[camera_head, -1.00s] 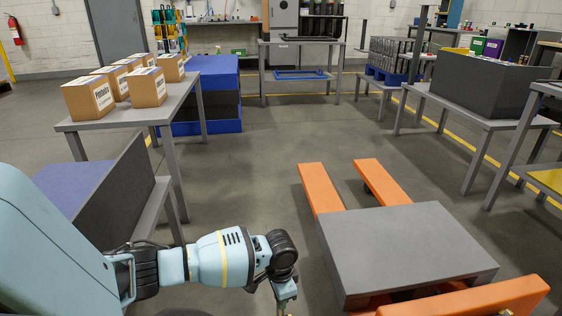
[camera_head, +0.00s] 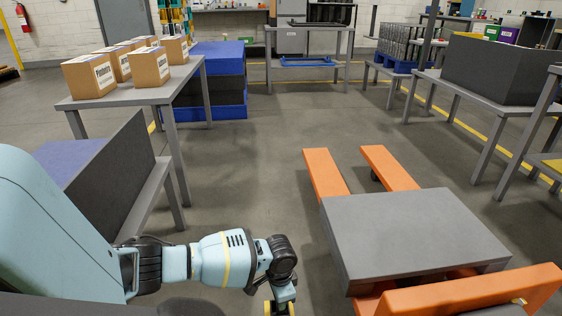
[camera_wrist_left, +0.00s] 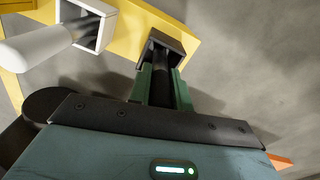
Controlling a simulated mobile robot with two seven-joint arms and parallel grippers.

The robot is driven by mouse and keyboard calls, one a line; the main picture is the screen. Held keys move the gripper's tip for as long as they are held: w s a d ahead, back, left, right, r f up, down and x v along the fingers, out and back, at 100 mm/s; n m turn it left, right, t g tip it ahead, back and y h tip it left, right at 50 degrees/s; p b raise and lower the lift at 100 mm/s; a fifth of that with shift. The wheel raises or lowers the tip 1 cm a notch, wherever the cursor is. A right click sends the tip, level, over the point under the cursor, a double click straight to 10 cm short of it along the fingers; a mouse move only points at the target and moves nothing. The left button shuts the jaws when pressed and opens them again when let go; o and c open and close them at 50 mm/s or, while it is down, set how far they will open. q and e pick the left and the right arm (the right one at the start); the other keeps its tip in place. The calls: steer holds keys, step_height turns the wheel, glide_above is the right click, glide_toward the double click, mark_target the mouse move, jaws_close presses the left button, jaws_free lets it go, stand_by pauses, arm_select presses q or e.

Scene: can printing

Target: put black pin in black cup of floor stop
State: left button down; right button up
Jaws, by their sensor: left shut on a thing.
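In the left wrist view my left gripper (camera_wrist_left: 163,88) has green fingers shut on the black pin (camera_wrist_left: 161,72). The pin's far end points at the black cup (camera_wrist_left: 176,46) and overlaps its opening; I cannot tell how deep it sits. The black cup is fixed to the yellow floor stop (camera_wrist_left: 198,24). In the head view my left gripper (camera_head: 281,296) is low at the bottom edge, pointing down, with bits of the yellow stop beside it. The pin is not discernible there. My right gripper is out of view.
A white pin (camera_wrist_left: 35,41) and a pale cup (camera_wrist_left: 98,30) are left of the black cup. An orange pallet jack with a grey platform (camera_head: 415,235) stands to the right of my left arm. A table with cardboard boxes (camera_head: 150,66) is at the left. Open floor lies ahead.

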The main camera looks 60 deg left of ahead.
arm_select(q)
steer(key=shift+f, duration=0.1)
steer(key=c, duration=1.6)
jaws_free()
steer(key=o, duration=0.3)
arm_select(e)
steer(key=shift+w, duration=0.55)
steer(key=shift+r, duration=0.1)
arm_select(q)
step_height(320, 180, up, 11)
steer(key=p, duration=0.5)
steer(key=shift+r+p, duration=0.35)
steer(key=shift+r, duration=0.25)
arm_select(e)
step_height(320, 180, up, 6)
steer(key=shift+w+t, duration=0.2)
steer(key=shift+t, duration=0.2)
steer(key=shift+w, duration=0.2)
